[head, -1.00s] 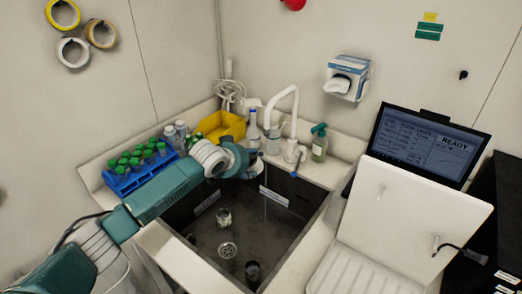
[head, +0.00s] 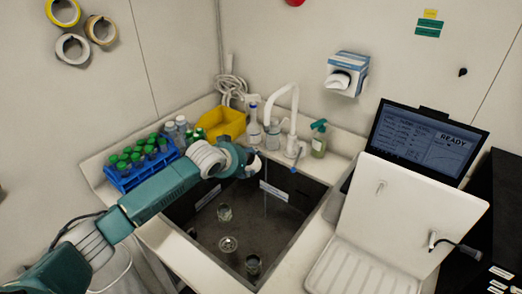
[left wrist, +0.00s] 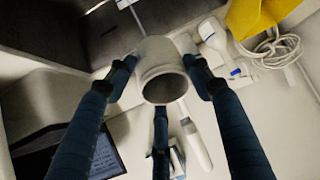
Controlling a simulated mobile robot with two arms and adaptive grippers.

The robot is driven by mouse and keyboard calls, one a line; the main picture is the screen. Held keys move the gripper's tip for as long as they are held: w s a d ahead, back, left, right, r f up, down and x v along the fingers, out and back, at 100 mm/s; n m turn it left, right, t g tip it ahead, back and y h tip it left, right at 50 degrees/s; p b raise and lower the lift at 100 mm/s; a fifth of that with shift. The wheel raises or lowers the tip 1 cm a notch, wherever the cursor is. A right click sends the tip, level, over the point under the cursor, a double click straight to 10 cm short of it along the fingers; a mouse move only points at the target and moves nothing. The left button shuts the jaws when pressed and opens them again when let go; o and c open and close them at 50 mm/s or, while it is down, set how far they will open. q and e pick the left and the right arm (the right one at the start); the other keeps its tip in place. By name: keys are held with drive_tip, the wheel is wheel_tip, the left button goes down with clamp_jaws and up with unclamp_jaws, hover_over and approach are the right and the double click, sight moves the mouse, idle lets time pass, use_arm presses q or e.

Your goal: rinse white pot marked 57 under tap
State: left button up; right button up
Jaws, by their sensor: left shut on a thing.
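My left gripper (head: 248,163) is over the back left part of the sink (head: 246,205), a little below and left of the tap. The left wrist view shows its fingers (left wrist: 160,85) closed around a white pot (left wrist: 162,72) with its round open mouth facing the camera. No number can be read on the pot. In the head view the pot is mostly hidden by the gripper. The white tap (head: 294,118) stands on the sink's back edge with its spout curving left. My right gripper is not in view.
Two small glass vessels, one at the back (head: 225,212) and one at the front (head: 253,263), stand in the sink. A blue rack (head: 122,182) of green-capped tubes is at left. A yellow bin (head: 222,124), bottles and a soap dispenser (head: 319,139) line the back.

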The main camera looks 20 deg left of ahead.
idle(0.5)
use_arm(q)
drive_tip(key=shift+p+v, duration=0.6)
drive_tip(key=shift+v, duration=2.6)
drive_tip(key=shift+d, duration=0.1)
